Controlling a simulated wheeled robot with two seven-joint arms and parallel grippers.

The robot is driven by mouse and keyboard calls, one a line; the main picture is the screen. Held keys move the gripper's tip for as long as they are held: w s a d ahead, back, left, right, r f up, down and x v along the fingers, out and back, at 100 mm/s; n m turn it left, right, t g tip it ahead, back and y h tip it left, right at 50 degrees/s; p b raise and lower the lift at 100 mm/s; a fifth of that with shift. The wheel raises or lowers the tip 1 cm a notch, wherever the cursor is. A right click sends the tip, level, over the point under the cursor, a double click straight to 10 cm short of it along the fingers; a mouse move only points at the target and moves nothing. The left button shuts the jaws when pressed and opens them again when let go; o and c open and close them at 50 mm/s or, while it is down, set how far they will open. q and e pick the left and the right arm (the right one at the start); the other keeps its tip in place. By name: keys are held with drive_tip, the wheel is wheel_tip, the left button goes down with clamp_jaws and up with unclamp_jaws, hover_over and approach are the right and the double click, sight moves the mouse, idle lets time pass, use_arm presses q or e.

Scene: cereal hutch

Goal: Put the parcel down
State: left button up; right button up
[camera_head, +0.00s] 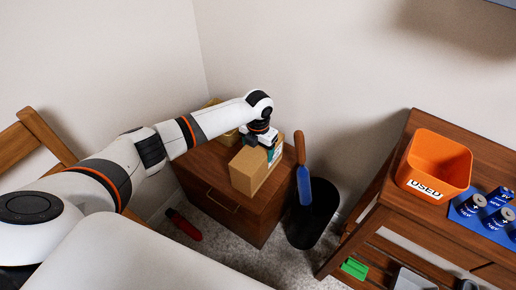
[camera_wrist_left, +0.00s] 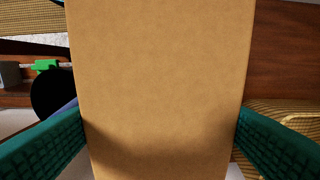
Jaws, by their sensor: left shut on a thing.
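A tan cardboard parcel (camera_head: 249,170) is at the top of a low brown wooden cabinet (camera_head: 205,160) in the head view. My left gripper (camera_head: 265,143) comes down on the parcel from above. The parcel fills the middle of the left wrist view (camera_wrist_left: 160,90), with a teal finger pad on each side against it. My left gripper is shut on the parcel. I cannot tell whether the parcel's underside touches the cabinet top. My right gripper is not in view.
A black bin (camera_head: 313,215) with a blue-bladed, wooden-handled tool (camera_head: 304,180) stands right of the cabinet. A wooden table at right holds an orange "USED" box (camera_head: 437,160) and several blue batteries (camera_head: 472,205). A red object (camera_head: 184,224) lies on the floor.

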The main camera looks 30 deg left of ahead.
use_arm(q)
drive_tip(key=o, duration=1.9)
drive_tip(key=shift+f, duration=0.1)
drive_tip(key=shift+c, duration=0.2)
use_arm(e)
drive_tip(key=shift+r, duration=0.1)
use_arm(q)
drive_tip(key=shift+r, duration=0.3)
wheel_tip(320, 180, up, 12)
drive_tip(key=p, duration=0.2)
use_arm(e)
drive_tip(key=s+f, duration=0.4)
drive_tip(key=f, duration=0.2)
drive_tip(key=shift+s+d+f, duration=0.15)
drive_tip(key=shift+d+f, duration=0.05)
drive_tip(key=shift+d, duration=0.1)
use_arm(q)
drive_tip(key=shift+f, duration=0.2)
